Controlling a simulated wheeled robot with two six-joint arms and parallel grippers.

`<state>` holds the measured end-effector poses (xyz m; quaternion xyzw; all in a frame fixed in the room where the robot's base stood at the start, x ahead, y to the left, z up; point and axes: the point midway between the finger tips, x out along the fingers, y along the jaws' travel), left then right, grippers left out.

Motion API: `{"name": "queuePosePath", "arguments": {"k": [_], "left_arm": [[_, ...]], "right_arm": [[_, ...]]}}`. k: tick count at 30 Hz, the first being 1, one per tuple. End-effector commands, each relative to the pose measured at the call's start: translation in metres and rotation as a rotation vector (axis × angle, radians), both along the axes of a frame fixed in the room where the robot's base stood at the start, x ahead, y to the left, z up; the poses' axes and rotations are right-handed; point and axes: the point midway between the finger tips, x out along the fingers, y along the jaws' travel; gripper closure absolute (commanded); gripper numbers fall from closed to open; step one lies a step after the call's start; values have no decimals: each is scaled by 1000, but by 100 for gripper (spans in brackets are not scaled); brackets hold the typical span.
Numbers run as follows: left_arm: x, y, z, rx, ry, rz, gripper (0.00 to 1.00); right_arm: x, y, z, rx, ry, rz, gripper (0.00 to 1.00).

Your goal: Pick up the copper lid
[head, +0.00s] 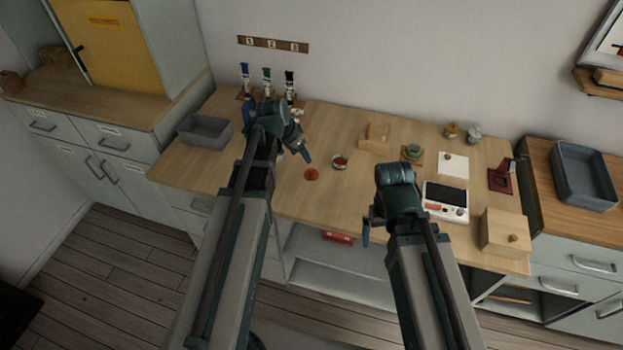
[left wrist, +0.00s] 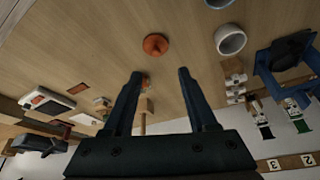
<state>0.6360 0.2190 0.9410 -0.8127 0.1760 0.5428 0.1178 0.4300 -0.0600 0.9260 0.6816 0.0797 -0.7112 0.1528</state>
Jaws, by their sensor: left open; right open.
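The copper lid (head: 311,174) is a small flat orange-brown disc lying on the wooden worktop. In the left wrist view the lid (left wrist: 155,44) shows a small knob on top and lies beyond my fingertips. My left gripper (head: 301,156) is above the worktop, close to the lid and apart from it. In the left wrist view its two fingers (left wrist: 160,76) are spread with nothing between them. My right gripper (head: 368,230) is near the worktop's front edge, pointing down, away from the lid; its fingers are mostly hidden by its own wrist.
A small white cup (head: 340,162) with reddish contents stands right of the lid. A wooden block stand (head: 375,138), a scale (head: 446,198) and a wooden box (head: 506,232) are to the right.

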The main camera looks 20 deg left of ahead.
Motion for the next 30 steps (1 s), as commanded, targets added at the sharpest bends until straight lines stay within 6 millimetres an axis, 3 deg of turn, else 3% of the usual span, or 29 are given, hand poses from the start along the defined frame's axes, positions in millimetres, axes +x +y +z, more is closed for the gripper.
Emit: {"name": "queuePosePath", "arguments": {"k": [1,7,19,30], "left_arm": [[4,-1,-16,0,0,-1,42],[15,-7,-43,0,0,-1,42],[19,-10,-52,0,0,0,42],[31,-23,-93,0,0,-1,42]], "right_arm": [[0,0,-16,0,0,0,0],[0,0,-43,0,0,0,0],[0,0,-52,0,0,0,0],[0,0,-93,0,0,0,0]]}}
